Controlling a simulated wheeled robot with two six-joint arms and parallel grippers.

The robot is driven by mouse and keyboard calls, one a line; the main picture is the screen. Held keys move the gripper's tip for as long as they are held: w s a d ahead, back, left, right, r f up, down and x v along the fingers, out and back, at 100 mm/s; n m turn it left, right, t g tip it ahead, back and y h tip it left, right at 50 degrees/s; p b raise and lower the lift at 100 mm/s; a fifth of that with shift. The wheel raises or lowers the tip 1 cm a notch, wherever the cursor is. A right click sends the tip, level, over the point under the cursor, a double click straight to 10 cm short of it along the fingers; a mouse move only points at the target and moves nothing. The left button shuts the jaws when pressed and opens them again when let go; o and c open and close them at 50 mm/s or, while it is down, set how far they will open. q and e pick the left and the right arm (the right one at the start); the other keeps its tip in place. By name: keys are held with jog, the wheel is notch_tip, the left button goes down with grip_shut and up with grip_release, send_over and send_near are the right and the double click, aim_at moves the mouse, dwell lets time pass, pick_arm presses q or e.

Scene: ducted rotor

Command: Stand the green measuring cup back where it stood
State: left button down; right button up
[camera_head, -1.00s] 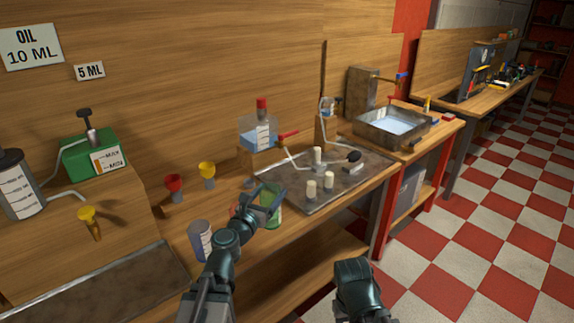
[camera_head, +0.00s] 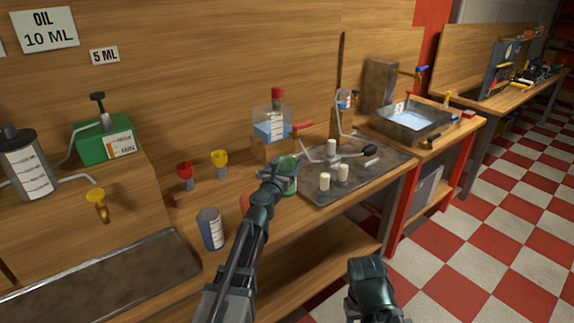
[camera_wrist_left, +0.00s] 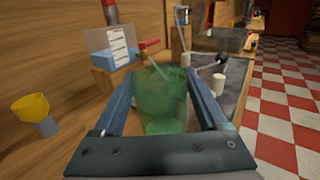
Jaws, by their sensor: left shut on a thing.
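The green measuring cup (camera_head: 291,178) is see-through and mostly hidden behind my left gripper in the head view. The left wrist view shows it upright between the two fingers, with its rim up (camera_wrist_left: 160,98). My left gripper (camera_head: 284,169) is shut on it, near the left edge of the metal tray. I cannot tell whether the cup's base touches the bench. My right gripper (camera_head: 366,276) is low in front of the bench, away from the cup; its fingers cannot be made out.
A blue-grey cup (camera_head: 210,230) and a partly hidden red thing (camera_head: 245,202) stand left of the cup. Red (camera_head: 185,172) and yellow (camera_head: 220,160) funnels stand behind. The metal tray (camera_head: 315,195) holds several pale posts. A container of blue liquid (camera_head: 270,124) stands on a wooden block (camera_head: 272,149).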

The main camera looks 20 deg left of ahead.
pick_arm(q)
jog(key=shift+f+b, duration=3.15)
jog(key=shift+f, duration=0.15)
jog(key=shift+f+b, duration=0.55)
jog(key=shift+b, duration=0.05)
grip_release()
jog(key=shift+r, duration=0.15)
